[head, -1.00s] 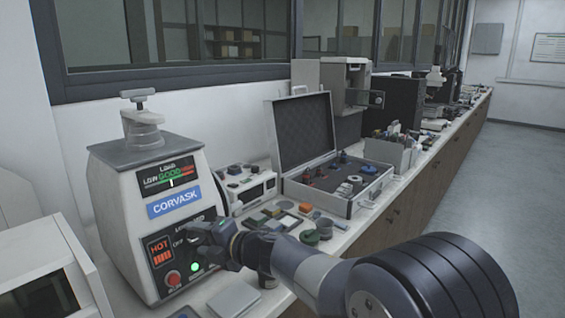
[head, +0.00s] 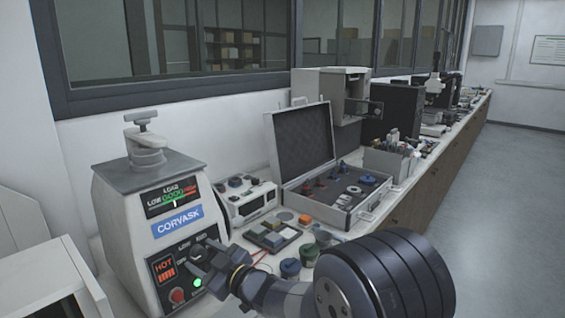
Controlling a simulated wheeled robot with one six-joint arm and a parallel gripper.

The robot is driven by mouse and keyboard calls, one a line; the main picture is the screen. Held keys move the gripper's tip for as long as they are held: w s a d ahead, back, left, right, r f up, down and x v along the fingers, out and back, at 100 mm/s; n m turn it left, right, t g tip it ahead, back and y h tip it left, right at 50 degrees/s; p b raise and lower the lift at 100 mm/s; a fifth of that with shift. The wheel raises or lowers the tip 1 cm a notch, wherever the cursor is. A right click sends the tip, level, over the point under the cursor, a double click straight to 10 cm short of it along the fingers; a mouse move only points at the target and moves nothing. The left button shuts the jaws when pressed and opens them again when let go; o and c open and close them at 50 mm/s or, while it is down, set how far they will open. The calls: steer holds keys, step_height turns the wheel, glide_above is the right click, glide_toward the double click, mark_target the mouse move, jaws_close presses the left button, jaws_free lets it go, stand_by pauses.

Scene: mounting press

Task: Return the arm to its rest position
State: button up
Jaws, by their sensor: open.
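My gripper (head: 205,262) is at the front panel of the white mounting press (head: 118,222), close to its dark control plate. Its fingers are open, around or just in front of the knob area; I cannot tell whether they touch it. My arm (head: 345,285) reaches in from the lower right, over the bench edge. The press shows a load scale (head: 172,198), a lit red HOT sign (head: 163,267), a red button (head: 177,296) and a green light (head: 197,283). A clamp handle (head: 143,130) stands on top.
An open case (head: 303,140) with small parts stands on the bench behind. A tray of coloured blocks (head: 270,238), small jars (head: 290,267) and a small white unit (head: 245,199) lie close to my arm. The floor (head: 500,200) at right is clear.

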steer(key=m+p, duration=0.2)
steer(key=m, duration=0.1)
steer(key=shift+t, duration=0.3)
steer(key=shift+m+p, duration=0.3)
